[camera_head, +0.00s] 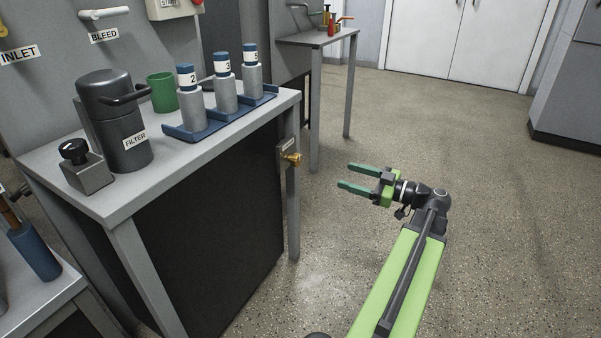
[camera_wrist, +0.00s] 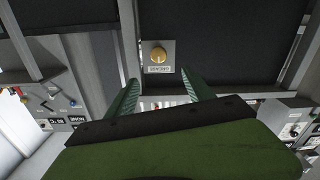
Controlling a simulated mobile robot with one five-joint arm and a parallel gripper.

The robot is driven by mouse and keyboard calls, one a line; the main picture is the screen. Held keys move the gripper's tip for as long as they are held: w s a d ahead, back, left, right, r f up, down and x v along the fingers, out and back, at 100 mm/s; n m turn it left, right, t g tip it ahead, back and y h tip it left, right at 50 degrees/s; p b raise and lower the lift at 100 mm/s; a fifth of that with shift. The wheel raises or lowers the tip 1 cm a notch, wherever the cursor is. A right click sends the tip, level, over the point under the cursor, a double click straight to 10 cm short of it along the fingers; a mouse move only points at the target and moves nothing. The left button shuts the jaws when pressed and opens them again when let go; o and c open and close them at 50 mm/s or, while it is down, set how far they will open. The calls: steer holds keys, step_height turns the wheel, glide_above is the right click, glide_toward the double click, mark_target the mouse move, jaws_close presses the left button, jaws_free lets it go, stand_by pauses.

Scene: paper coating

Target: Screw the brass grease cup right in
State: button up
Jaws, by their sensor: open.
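The brass grease cup (camera_head: 292,159) sticks out from a small grey plate (camera_head: 284,153) on the right leg of the table. In the wrist view the cup (camera_wrist: 158,54) shows face-on, above a label reading GREASE (camera_wrist: 159,70). It lies ahead of my fingers, a little above the middle of the gap between them. My gripper (camera_head: 349,175) is open and empty, its two green fingers pointing left toward the cup, with clear space between. In the wrist view my gripper (camera_wrist: 160,92) shows both fingertips apart. How far the cup is screwed in cannot be told.
The grey table (camera_head: 190,165) carries a dark filter canister (camera_head: 125,130), a green cup (camera_head: 162,92) and a blue tray (camera_head: 215,121) with numbered bottles. A second table (camera_head: 318,39) stands behind. The floor around my arm is clear.

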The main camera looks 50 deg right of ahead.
mark_target(299, 161)
steer(key=x, duration=1.7)
steer(key=shift+d, duration=0.1)
steer(key=shift+c, duration=0.4)
